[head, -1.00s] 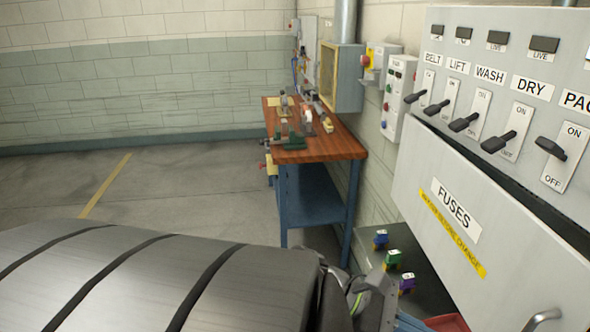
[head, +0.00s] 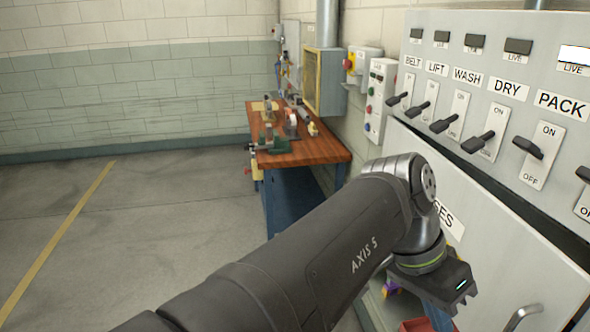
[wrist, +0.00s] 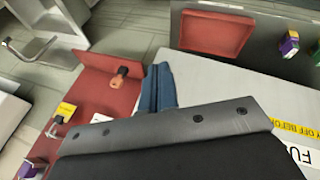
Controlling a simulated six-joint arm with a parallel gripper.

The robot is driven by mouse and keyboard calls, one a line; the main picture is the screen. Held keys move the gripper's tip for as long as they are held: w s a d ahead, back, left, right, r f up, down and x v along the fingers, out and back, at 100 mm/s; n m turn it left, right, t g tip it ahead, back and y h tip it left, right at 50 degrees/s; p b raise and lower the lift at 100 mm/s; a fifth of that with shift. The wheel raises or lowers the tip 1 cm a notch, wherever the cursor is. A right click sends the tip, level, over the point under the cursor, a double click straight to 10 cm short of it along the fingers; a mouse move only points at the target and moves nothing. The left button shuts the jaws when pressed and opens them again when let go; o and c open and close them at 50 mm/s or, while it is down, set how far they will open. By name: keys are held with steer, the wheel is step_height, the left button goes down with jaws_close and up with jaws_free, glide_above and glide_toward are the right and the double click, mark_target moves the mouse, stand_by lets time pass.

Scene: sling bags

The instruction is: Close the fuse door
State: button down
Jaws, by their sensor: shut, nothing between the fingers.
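The fuse door (head: 400,160) is a grey panel below the row of switches, with a FUSES label and a metal handle (head: 524,316) at its lower right. A dark gap runs along its top edge, and it leans outward, open. My arm hides part of its left side and label. In the wrist view the door (wrist: 262,132) shows at the right with part of its label. My gripper (head: 440,318) points down in front of the door, its blue fingers partly cut off by the frame. In the wrist view the fingers (wrist: 158,75) are together and empty.
Lever switches (head: 445,124) line the panel above the door. A wooden-topped workbench (head: 315,150) stands behind, along the wall. The wrist view shows a red tray (wrist: 240,36), coloured fuses (wrist: 290,46) and a red surface (wrist: 85,100) below. The floor at left is open.

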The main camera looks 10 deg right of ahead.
step_height(320, 180, up, 4)
steer(key=d+m+t, duration=0.1)
steer(key=m+t, duration=0.1)
steer(key=m, duration=0.4)
steer(key=s+d+f, duration=0.2)
steer(key=d+f, duration=0.5)
steer(key=f, duration=0.2)
steer(key=shift+s+d, duration=0.15)
steer(key=shift+d, duration=0.1)
steer(key=shift+r, duration=0.1)
